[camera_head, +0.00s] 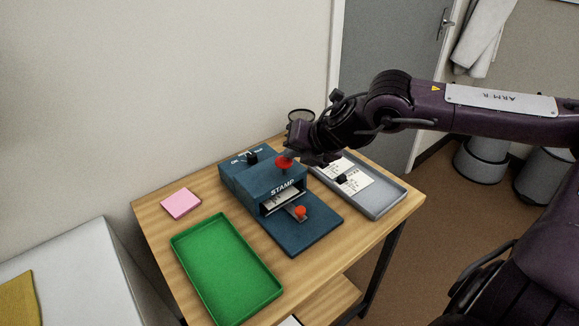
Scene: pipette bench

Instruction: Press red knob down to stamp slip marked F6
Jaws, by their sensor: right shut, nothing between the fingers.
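The blue stamp machine (237,183) stands in the middle of the wooden table, with "STAMP" on its front. Its red knob (284,161) sits on top. A white slip (281,201) lies in the machine's front slot; its marking is too small to read. A smaller red-orange knob (300,211) sits at the front of the slot. My right gripper (290,157) is shut and empty, at the red knob from the right and above; I cannot tell if it touches. My left gripper is not in view.
A grey tray (386,202) with white slips (345,184) and a small black piece lies right of the machine. A green tray (226,268) lies front left, empty. A pink pad (181,203) lies at the left. A dark round mesh cup (301,116) stands behind my right gripper.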

